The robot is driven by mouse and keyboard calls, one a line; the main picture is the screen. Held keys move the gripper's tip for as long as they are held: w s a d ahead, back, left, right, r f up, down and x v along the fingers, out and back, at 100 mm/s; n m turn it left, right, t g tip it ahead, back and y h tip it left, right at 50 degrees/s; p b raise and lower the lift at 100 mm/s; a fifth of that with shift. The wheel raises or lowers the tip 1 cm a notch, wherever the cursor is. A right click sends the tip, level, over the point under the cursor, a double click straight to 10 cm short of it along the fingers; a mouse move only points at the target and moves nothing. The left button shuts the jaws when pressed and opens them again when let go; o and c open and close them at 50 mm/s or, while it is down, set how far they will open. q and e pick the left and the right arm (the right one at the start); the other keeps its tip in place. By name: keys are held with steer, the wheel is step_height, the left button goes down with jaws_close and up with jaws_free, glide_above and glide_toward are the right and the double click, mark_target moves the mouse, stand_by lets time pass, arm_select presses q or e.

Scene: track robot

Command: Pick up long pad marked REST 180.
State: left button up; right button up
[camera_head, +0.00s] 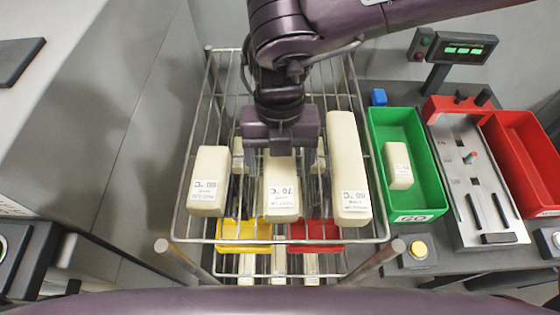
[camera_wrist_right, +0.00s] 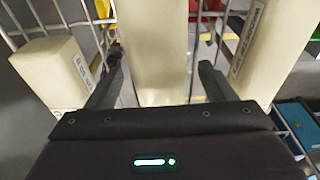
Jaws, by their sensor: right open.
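Three cream pads lie on the top level of a wire rack (camera_head: 178,215): a left pad (camera_head: 208,170), a middle pad (camera_head: 281,175) and a longer right pad (camera_head: 347,150). Each has a white label at its near end. The middle label seems to read 70 °C; I cannot make out REST 180 on any label. My right gripper (camera_head: 281,145) is over the far part of the middle pad and hides it. In the right wrist view the open gripper (camera_wrist_right: 160,85) has a cream pad (camera_wrist_right: 152,45) between its fingers. My left gripper is not in view.
A green tray (camera_head: 432,185) holding a small cream pad (camera_head: 398,165) stands right of the rack. Further right are a metal panel (camera_head: 480,190) and a red tray (camera_head: 525,160). A yellow bin (camera_head: 243,230) and a red bin (camera_head: 318,230) sit lower in the rack.

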steer(key=shift+s+f, duration=0.1)
steer(key=shift+f, duration=0.35)
steer(key=c, duration=1.1)
steer(key=shift+r, duration=0.15)
